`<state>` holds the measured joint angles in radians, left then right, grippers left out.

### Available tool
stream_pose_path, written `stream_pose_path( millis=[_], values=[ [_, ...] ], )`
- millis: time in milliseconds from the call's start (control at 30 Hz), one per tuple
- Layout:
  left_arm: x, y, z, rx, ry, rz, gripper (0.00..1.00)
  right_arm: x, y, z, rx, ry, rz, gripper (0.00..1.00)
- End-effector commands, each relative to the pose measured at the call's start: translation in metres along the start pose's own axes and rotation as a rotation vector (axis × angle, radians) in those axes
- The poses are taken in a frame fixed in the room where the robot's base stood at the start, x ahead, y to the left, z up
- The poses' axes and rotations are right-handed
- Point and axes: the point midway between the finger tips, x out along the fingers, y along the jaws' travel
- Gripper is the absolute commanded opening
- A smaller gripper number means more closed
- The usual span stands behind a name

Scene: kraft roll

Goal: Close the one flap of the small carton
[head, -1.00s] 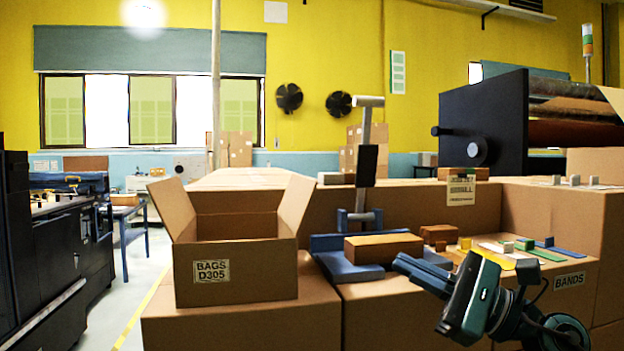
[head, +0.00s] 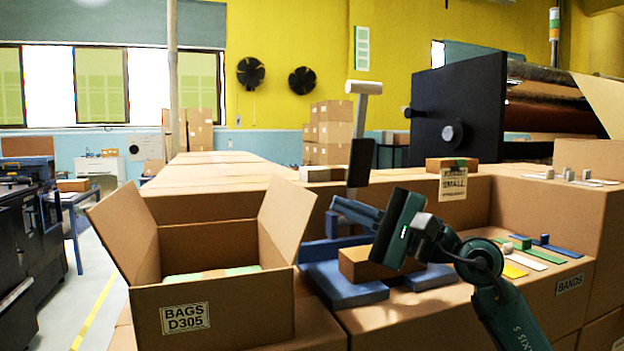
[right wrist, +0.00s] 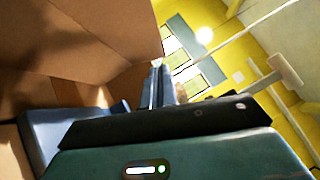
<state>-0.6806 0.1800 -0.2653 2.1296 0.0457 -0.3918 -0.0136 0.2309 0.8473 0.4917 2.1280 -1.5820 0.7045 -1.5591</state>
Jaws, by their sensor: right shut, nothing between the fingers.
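An open carton labelled BAGS D305 (head: 245,312) stands at left centre in the head view. Its left flap (head: 122,230) leans outward and its right flap (head: 288,220) stands up, tilted to the right. A smaller brown box (head: 362,265) lies on a blue support to the right; I see no raised flap on it, and my arm partly hides it. My right gripper (head: 337,207) is shut and empty, pointing left above that box, to the right of the right flap. In the right wrist view its fingers (right wrist: 158,78) show beside large cardboard surfaces. My left gripper is out of view.
The blue support (head: 345,292) has a grey-topped post (head: 362,120) behind it. Coloured strips (head: 525,258) lie to the right, near a BANDS label. A small box (head: 452,164) sits above a SMALL sign. Long cardboard stacks fill the back.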

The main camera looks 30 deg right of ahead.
Motion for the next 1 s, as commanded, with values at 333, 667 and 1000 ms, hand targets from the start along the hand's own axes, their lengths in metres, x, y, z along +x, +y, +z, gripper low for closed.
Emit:
stream_pose_path(
  millis=[333,667,1000],
  values=[
    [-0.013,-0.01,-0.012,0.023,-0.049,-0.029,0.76,0.048,-0.004,0.023,0.002,-0.002,-0.002,0.0],
    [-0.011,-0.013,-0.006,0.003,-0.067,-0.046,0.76,0.054,0.0,0.029,0.001,-0.001,-0.001,0.0],
    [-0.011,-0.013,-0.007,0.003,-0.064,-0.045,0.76,0.055,-0.001,0.03,-0.011,-0.002,0.012,0.0]
  ],
)
